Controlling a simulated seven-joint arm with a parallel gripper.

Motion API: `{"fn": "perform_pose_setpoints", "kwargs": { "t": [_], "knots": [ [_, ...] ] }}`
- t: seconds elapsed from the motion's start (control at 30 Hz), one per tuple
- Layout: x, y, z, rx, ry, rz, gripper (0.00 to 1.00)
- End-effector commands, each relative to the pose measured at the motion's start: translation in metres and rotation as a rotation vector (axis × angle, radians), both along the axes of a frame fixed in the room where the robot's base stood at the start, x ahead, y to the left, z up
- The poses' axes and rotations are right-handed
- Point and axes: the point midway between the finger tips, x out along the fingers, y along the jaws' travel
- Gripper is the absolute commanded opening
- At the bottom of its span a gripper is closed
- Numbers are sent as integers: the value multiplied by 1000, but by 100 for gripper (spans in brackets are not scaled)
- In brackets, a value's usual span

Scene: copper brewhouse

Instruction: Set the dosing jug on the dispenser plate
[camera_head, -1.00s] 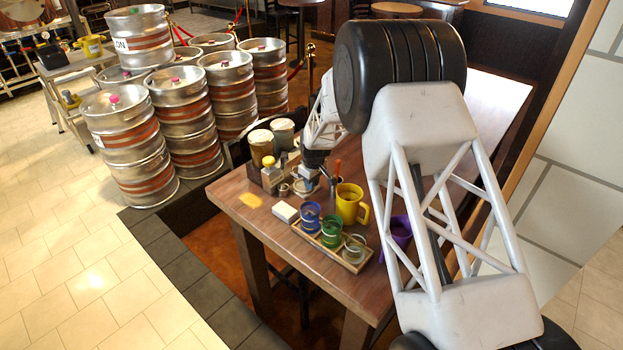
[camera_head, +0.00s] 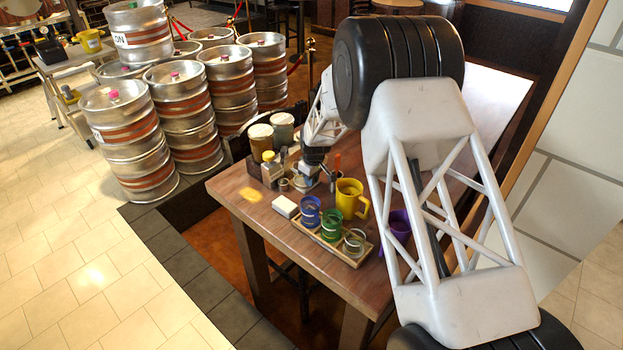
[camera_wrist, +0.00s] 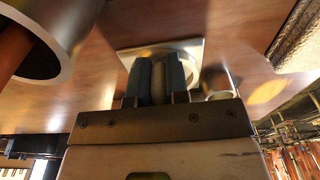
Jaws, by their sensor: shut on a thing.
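My gripper (camera_head: 309,181) is low over the far part of the wooden table, pointing down. In the wrist view its two blue-grey fingers (camera_wrist: 159,84) are shut on a narrow, dull grey-brown part between them, which I take to be the dosing jug (camera_wrist: 158,82). Most of the jug is hidden behind the fingers. A pale square plate with a round centre, apparently the dispenser plate (camera_wrist: 190,45), lies right beyond the fingertips. In the head view the arm and gripper largely cover the plate. I cannot tell whether the jug touches it.
A metal tool holder (camera_head: 328,181) is close right.

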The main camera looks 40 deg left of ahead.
Motion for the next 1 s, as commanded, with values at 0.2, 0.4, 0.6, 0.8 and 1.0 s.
{"fn": "perform_pose_setpoints", "kwargs": {
  "t": [0.2, 0.4, 0.6, 0.8, 1.0],
  "knots": [
    [-1, -1, -4, -3, 2, 0, 31],
    [-1, 0, -3, -2, 2, 0, 46],
    [-1, 0, -2, -1, 1, 0, 46],
    [0, -1, 9, 0, 0, 0, 46],
    [0, -3, 31, 0, 0, 0, 46]
  ]
}}
